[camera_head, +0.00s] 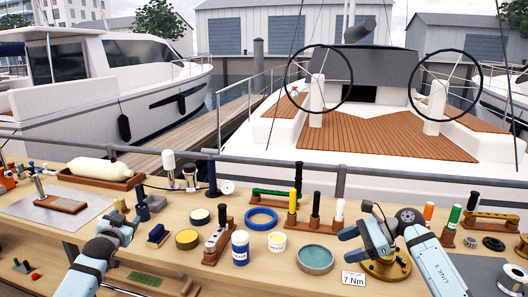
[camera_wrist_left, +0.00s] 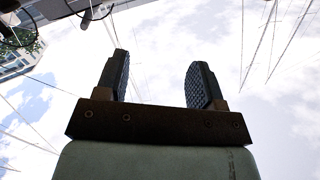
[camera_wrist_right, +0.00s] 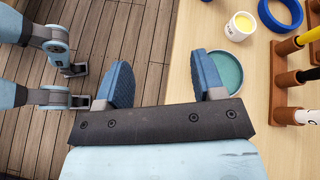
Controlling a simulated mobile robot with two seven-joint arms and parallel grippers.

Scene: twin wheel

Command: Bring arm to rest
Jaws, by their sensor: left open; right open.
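My left gripper (camera_head: 126,218) is at the front left of the workbench in the head view. In the left wrist view its two dark ridged fingers (camera_wrist_left: 157,82) stand apart with only sky between them. My right gripper (camera_head: 354,222) is over the right part of the bench, near the teal round dish (camera_head: 315,260). In the right wrist view its blue fingers (camera_wrist_right: 163,75) are apart and empty, and the teal dish (camera_wrist_right: 226,72) shows partly behind one finger. Neither gripper holds anything.
The wooden bench (camera_head: 285,283) carries a blue ring (camera_head: 261,226), a blue-and-white jar (camera_head: 240,249), a white jar (camera_head: 277,243), a "7 Nm" sign (camera_head: 353,280) and tool racks. A metal rail (camera_head: 400,176) runs behind it. A boat with twin wheels (camera_head: 320,79) lies beyond.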

